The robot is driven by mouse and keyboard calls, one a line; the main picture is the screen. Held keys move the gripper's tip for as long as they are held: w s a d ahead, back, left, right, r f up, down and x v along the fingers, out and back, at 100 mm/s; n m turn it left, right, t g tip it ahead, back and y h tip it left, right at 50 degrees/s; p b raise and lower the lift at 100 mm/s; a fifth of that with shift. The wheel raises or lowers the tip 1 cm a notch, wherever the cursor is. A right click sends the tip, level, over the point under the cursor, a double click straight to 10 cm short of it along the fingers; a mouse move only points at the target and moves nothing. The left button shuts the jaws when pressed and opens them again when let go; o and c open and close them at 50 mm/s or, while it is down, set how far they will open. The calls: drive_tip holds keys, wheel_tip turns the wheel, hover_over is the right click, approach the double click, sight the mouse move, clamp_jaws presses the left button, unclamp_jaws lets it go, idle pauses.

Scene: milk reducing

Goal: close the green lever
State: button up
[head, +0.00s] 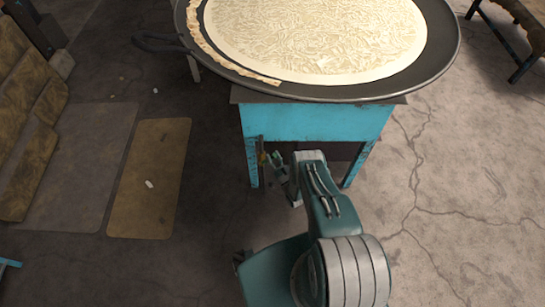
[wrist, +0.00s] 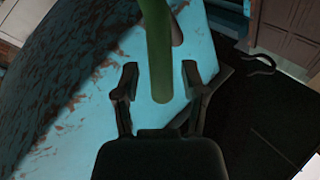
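The green lever (wrist: 158,45) is a rounded bar coming down from the top of the wrist view, with its lower end between my fingers. My gripper (wrist: 160,76) is open, with one finger on each side of the lever and a gap visible on both sides. I cannot tell whether the lever lies at the same depth as the fingertips. In the head view, my gripper (head: 276,158) is small, beside the front left leg of the blue stand (head: 318,122). The lever is too small there to make out clearly.
A wide dark pan (head: 449,58) of pale milk rests on the stand, its handle (head: 158,43) jutting left. Mats (head: 150,185) lie on the left floor.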

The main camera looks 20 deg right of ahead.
idle(0.3)
wheel_tip(320, 180, up, 10)
drive_tip(key=shift+f, duration=0.1)
idle(0.5)
